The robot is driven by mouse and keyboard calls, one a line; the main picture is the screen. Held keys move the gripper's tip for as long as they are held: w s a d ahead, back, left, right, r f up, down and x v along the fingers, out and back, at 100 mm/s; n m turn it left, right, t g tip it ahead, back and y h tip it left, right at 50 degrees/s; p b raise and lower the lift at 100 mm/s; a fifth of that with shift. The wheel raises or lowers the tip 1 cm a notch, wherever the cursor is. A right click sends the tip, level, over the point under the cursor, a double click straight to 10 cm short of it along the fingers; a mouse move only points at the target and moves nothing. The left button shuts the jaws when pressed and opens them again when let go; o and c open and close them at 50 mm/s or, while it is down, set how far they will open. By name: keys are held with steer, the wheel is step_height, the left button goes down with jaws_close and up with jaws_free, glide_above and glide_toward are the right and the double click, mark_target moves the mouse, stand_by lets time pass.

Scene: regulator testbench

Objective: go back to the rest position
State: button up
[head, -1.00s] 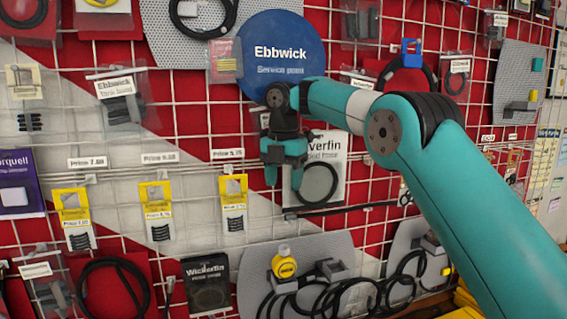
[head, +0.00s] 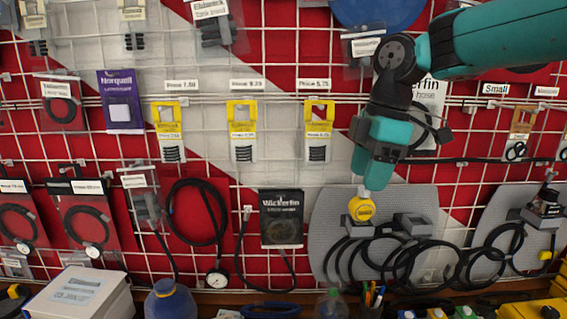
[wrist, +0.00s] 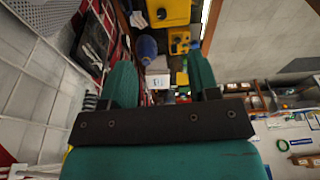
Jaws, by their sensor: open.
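My gripper (head: 376,178) shows at the right of the head view, hanging downward in front of the wire grid wall, with my teal arm coming in from the upper right. In the wrist view my gripper (wrist: 165,85) has its two teal fingers spread apart with nothing between them. In the head view its fingertips are just above a round yellow gauge (head: 361,208) on a grey perforated panel; I cannot tell how far in front of it they are.
Yellow hang cards (head: 242,130) hang in a row on the grid wall (head: 280,170). A black pack (head: 281,218) and coiled hoses (head: 197,212) hang lower. Below stand a white box (head: 80,294), a blue rounded object (head: 170,300) and a pen cup (head: 371,302).

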steer(key=s+f+m+y+b, duration=0.1)
steer(key=s+f+m+b, duration=0.3)
steer(key=s+f, duration=0.5)
steer(key=s+f+m+y+b, duration=0.1)
steer(key=s+f+m+b, duration=0.4)
steer(key=s+f, duration=0.5)
steer(key=s+m, duration=0.2)
steer(key=s, duration=0.3)
steer(key=shift+m, duration=0.3)
